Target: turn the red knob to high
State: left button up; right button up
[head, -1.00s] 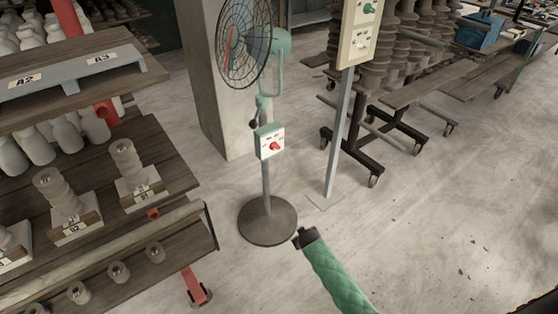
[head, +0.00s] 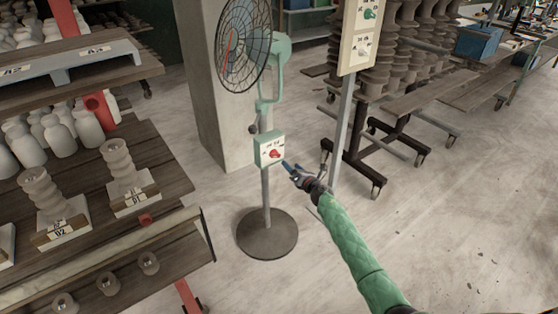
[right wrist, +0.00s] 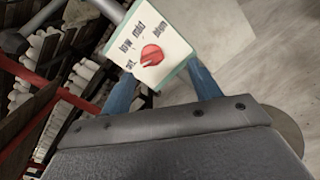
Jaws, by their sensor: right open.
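The red knob (head: 275,154) sits on the front of a pale control box (head: 264,142) with green edges, on the stand of the fan. In the right wrist view the knob (right wrist: 152,55) shows close up, with dark setting words printed around it on the white panel (right wrist: 160,28). A ridge crosses the knob; I cannot tell for sure which word it points to. My right gripper (head: 287,167) is just right of and below the knob, apart from it in the head view. Its blue fingers (right wrist: 163,75) are spread and empty, with the knob ahead between them. My left gripper is out of view.
The fan's wire cage (head: 243,42) is above the box, its round base (head: 267,234) on the floor. A second panel on a post (head: 359,38) with a green knob stands right. Shelves of clay pieces (head: 160,178) are at left.

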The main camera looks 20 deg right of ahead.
aim_at(277, 157)
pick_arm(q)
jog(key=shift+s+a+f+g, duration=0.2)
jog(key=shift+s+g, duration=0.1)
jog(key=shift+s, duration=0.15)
pick_arm(e)
jog(key=shift+w+a+f+n+y, duration=0.1)
jog(key=shift+w+a+n+y, duration=0.1)
jog(key=shift+w+a+n, duration=0.7)
jog(key=shift+w+a+r+n+y, duration=0.15)
jog(key=shift+w+a, duration=0.3)
jog(key=shift+w, duration=0.95)
jog(key=shift+w+a+f+n+y, duration=0.2)
jog(key=shift+w+a+n, duration=0.4)
jog(key=shift+w, duration=0.55)
jog(key=c, duration=1)
